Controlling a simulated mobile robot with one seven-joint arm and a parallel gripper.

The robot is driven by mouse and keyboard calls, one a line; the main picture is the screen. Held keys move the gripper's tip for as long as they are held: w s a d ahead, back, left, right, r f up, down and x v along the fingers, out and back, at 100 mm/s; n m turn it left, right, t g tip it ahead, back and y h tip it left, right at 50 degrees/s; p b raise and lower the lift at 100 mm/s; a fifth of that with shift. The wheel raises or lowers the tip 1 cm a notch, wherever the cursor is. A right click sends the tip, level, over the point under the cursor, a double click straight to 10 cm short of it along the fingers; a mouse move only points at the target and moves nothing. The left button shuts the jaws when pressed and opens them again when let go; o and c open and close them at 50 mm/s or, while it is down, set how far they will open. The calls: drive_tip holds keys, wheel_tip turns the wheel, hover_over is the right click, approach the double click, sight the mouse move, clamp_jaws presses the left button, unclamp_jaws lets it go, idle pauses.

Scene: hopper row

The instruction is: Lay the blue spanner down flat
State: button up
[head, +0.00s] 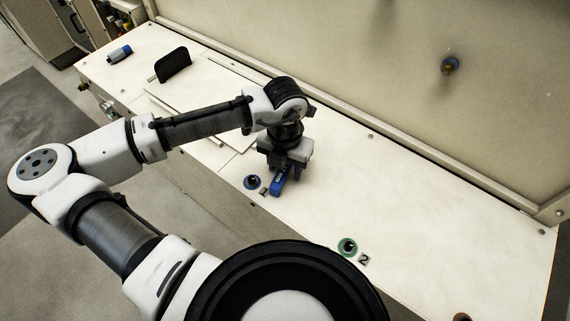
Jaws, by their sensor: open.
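A blue piece (279,184), which I take to be the blue spanner, is at the white worktop (440,235) near its front edge, directly below my gripper (278,173). Its upper part is hidden by the gripper, so I cannot tell whether it lies flat or stands tilted. My gripper points down with its fingers low over the worktop, close to the blue piece. The jaws are open. I cannot tell whether a finger touches the piece.
A blue-ringed hole (252,182) lies just left of the blue piece. A green-ringed hole (347,247) beside a "2" plate (364,259) is nearer me. A black upright panel (174,64) and a blue-grey object (119,54) stand far left.

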wheel_tip(320, 180, up, 14)
drive_tip(key=p, duration=0.1)
drive_tip(key=shift+p, duration=0.3)
drive_tip(key=shift+f, duration=0.1)
idle(0.4)
